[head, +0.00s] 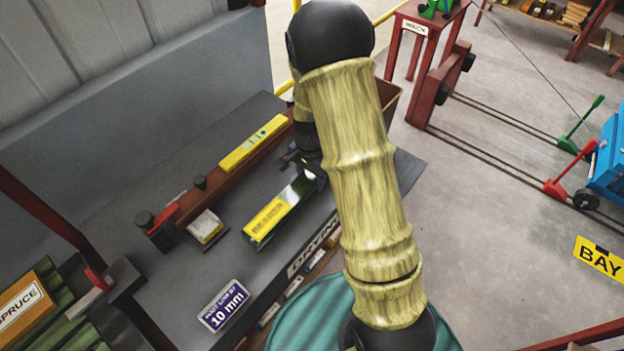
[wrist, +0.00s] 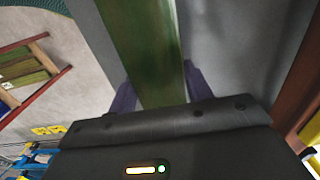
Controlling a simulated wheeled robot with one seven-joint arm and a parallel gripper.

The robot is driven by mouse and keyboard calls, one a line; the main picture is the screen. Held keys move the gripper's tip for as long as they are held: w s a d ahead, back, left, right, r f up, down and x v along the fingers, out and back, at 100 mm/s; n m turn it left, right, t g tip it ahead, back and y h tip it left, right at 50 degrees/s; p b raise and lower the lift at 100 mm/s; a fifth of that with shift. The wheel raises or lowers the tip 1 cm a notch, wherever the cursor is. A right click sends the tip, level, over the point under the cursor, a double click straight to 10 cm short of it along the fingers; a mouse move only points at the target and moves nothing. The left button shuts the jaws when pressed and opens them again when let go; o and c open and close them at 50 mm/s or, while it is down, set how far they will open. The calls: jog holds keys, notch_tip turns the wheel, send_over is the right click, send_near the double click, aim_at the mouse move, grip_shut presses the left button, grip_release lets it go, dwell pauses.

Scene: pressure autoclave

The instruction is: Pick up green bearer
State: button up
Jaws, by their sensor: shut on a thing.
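The green bearer (head: 278,212) is a short bar with a yellow label reading BEARER on its side. It lies along or just above the dark bench top (head: 190,267); I cannot tell if it touches. In the wrist view the bearer (wrist: 155,50) is a green bar running between two purple fingers. My gripper (wrist: 160,90) is shut on it, one finger on each side. In the head view my gripper (head: 312,172) is at the bearer's far right end, partly hidden by my arm.
A red-brown rail (head: 215,192) with a yellow level-like bar (head: 253,143) stands behind the bearer. A small yellow-and-white block (head: 206,227) is to its left. A purple 10 mm sign (head: 224,305) is at the front. Green timbers with a SPRUCE sign (head: 22,304) are lower left.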

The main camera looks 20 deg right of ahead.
aim_at(311, 175)
notch_tip(311, 175, up, 8)
jog(key=shift+r, duration=0.1)
jog(key=shift+d, duration=0.1)
dwell(0.7)
